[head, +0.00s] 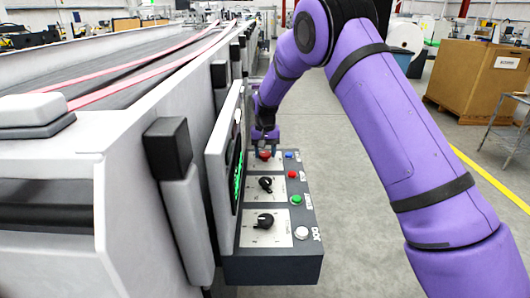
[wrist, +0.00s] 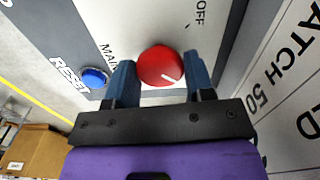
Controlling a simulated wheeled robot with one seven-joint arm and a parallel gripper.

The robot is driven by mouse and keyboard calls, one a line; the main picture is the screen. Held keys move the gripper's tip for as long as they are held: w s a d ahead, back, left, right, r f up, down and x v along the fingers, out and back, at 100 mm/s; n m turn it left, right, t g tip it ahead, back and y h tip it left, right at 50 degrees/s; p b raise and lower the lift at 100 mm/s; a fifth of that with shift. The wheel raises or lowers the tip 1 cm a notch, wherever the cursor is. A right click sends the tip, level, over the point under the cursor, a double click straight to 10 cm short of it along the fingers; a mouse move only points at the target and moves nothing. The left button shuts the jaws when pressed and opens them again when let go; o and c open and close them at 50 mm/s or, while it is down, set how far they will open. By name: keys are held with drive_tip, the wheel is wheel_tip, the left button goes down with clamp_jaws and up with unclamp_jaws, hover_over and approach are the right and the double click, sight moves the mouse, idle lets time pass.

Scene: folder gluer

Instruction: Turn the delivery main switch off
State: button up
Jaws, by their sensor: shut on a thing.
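The delivery main switch is a round red knob (wrist: 161,66) with a white pointer line, on a light plate of the dark control box. In the wrist view its pointer slants toward the lower right. The word OFF stands above right of it, and MAIN stands at its left. My gripper (wrist: 160,72) has one dark blue finger on each side of the knob and is shut on it. In the head view the red knob (head: 265,155) sits at the far end of the box, with my gripper (head: 264,138) right over it.
The control box (head: 272,268) also carries black rotary knobs (head: 265,221), a green button (head: 296,199), a small red button (head: 292,174) and a white button (head: 301,232). A blue RESET button (wrist: 95,78) is close to one finger. A screen panel (head: 222,165) rises along the left.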

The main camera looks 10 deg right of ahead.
sight(265, 153)
drive_tip(key=n, duration=0.8)
drive_tip(key=shift+n, duration=0.3)
drive_tip(key=n, duration=0.4)
drive_tip(key=shift+n, duration=2.3)
drive_tip(key=o, duration=0.9)
wheel_tip(265, 153, up, 11)
drive_tip(key=shift+f, duration=0.1)
